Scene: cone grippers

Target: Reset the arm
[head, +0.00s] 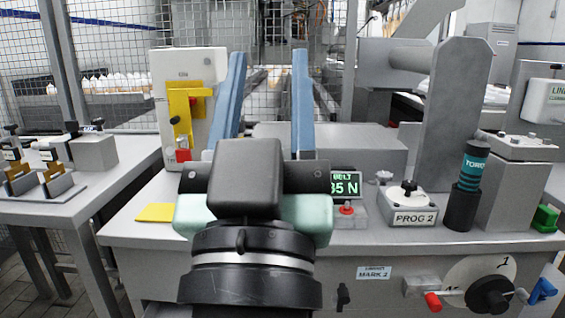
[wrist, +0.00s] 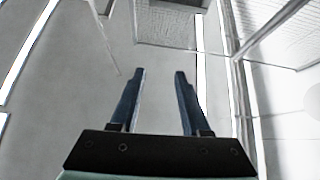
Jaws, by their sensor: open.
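My gripper (head: 269,54) is raised in front of the workbench in the head view, its two long blue fingers upright. The fingers are wide apart and nothing is between them. In the wrist view my gripper (wrist: 160,72) also shows open and empty, with a plain grey surface and bright strips beyond it. My dark wrist hides part of the middle of the bench.
The grey bench (head: 130,222) carries a white unit with a yellow bracket (head: 190,100), a display (head: 345,184), a PROG 2 box (head: 414,212) and a dark TORQ cylinder (head: 466,188). A side table (head: 40,212) stands left. Mesh fencing (head: 110,45) is behind.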

